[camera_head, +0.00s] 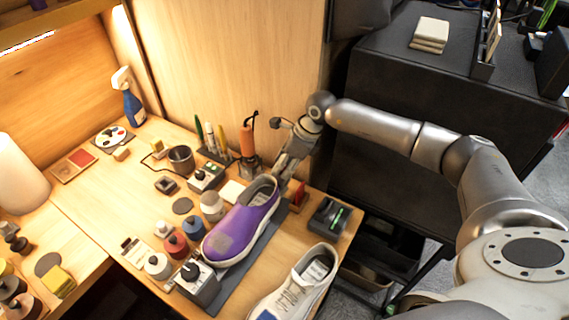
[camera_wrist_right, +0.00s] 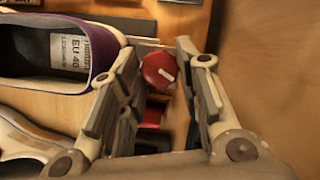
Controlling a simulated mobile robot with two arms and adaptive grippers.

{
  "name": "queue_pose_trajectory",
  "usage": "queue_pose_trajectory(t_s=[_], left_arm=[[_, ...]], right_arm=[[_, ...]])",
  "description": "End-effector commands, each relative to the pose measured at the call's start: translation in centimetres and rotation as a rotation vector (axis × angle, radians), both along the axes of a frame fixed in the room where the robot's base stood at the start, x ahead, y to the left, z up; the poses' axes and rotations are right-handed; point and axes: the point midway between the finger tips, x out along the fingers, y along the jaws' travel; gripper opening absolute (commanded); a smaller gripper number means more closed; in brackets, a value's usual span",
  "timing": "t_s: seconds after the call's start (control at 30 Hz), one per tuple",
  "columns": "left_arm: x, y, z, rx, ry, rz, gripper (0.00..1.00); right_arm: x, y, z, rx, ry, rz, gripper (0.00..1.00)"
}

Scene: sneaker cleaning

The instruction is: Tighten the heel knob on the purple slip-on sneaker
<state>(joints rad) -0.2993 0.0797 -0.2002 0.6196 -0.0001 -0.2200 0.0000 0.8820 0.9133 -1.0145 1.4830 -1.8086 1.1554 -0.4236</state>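The purple slip-on sneaker (camera_head: 240,222) lies on a long dark base on the table, its heel toward my right arm. In the right wrist view its heel opening and inner label (camera_wrist_right: 68,52) show at upper left. A round red knob (camera_wrist_right: 158,70) with a white pointer line sits just behind the heel. My right gripper (camera_head: 285,168) is at the heel end. In the wrist view its two fingers (camera_wrist_right: 160,62) are apart, one on each side of the knob, with narrow gaps; firm contact is not visible. In the head view I cannot make out the knob. My left gripper is out of view.
A white sneaker (camera_head: 299,284) lies at the front right. An orange-handled tool (camera_head: 247,140) stands close left of my right gripper. A dark box with a green light (camera_head: 329,216) is to its right. Several jars and a control box (camera_head: 197,282) crowd the sneaker's left side.

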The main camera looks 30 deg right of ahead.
Motion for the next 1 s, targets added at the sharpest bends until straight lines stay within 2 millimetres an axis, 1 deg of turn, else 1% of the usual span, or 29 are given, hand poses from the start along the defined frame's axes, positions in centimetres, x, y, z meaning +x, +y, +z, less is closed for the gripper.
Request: queue_pose_trajectory(t_s=[0.03, 0.17, 0.47, 0.73, 0.77, 0.9, 0.93, 1.0], left_arm=[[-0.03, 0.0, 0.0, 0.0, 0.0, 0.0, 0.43], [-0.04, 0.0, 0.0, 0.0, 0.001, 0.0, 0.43], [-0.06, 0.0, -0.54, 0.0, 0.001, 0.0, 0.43], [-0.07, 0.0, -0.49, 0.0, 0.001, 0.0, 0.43], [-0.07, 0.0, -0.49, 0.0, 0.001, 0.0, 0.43], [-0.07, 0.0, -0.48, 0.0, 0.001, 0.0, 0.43], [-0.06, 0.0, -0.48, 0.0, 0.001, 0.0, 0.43], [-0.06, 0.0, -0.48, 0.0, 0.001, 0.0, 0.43]], right_arm=[[-0.01, -0.01, 0.02, 0.0, 0.0, 0.0, 0.21], [0.0, -0.02, 0.03, 0.0, 0.0, 0.0, 0.05], [-0.05, 0.04, -0.04, 0.0, 0.0, -0.068, 0.05], [-0.04, 0.05, 0.05, 0.001, -0.001, -0.074, 0.05], [-0.04, 0.05, 0.05, 0.001, -0.001, -0.074, 0.31], [-0.04, 0.05, 0.05, 0.001, -0.001, -0.074, 0.49], [-0.04, 0.05, 0.05, 0.001, -0.001, -0.074, 0.51], [-0.04, 0.05, 0.05, 0.001, -0.001, -0.073, 0.51]])
